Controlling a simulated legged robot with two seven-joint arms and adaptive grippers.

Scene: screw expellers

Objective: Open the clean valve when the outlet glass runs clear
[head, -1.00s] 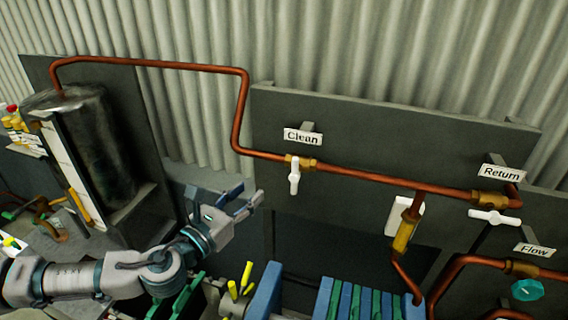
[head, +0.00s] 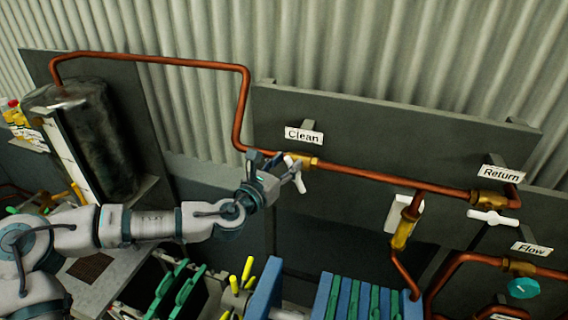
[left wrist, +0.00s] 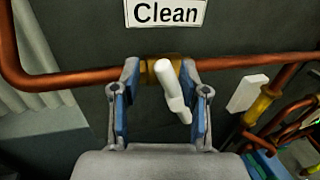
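The clean valve has a white handle (left wrist: 171,88) on a brass body (left wrist: 152,68) in the copper pipe, under the "Clean" sign (head: 304,136). In the head view the handle (head: 300,182) hangs down, slightly tilted. My left gripper (head: 281,166) is at the valve; in the left wrist view its blue-padded fingers (left wrist: 160,102) are open on either side of the handle, with visible gaps. The outlet glass is probably the yellow-amber section (head: 403,232) in the down pipe; whether it runs clear is hard to tell. My right gripper is not in view.
The return valve's white handle (head: 492,217) lies level at the right. A teal flow knob (head: 523,288) is below it. Blue and green plates (head: 365,300) stand low at the front. A dark cylindrical tank (head: 90,140) is at the left.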

